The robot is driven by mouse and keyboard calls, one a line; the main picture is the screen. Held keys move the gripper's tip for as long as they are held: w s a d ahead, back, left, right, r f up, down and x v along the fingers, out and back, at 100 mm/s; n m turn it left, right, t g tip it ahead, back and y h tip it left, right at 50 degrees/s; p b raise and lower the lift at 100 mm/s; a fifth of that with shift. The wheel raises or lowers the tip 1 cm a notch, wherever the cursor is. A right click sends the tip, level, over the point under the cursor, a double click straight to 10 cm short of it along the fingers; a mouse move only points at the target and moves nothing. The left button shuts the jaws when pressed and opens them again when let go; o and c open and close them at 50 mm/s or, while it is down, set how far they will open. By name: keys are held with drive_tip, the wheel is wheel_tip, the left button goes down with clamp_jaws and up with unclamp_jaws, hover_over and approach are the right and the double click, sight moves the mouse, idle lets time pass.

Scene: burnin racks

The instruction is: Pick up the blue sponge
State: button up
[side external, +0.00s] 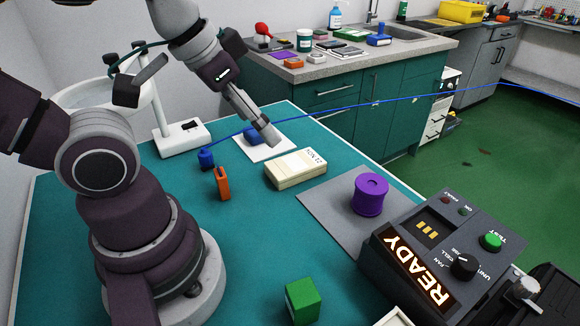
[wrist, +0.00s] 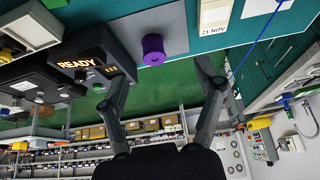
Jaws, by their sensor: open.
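The blue sponge (side external: 251,136) lies on a white square pad (side external: 278,150) near the back edge of the teal table. It is partly hidden behind my gripper in the side view. My gripper (side external: 264,136) hangs tilted in front of the sponge and pad in that view. I cannot tell the gap between them. In the wrist view my gripper (wrist: 155,82) has its two fingers wide apart with nothing between them. I cannot make out the sponge in the wrist view.
A cream block (side external: 296,169), an orange clip (side external: 222,184) and a blue plug (side external: 206,159) with a cord lie near the pad. A purple spool (side external: 370,194) stands on a grey mat (side external: 322,204) beside the READY box (side external: 440,250). A green block (side external: 302,300) is in front.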

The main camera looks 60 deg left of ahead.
drive_tip(key=n+g+y, duration=0.4)
drive_tip(key=n+g, duration=0.2)
drive_tip(key=n, duration=1.2)
hover_over(256, 132)
drive_tip(key=d, duration=0.4)
wheel_tip(256, 132, down, 11)
drive_tip(key=shift+y, duration=0.3)
drive_tip(key=x, duration=1)
drive_tip(key=shift+w+a+f, duration=0.1)
drive_tip(key=shift+w+a, duration=0.05)
drive_tip(key=shift+c, duration=0.2)
drive_tip(key=c, duration=0.9)
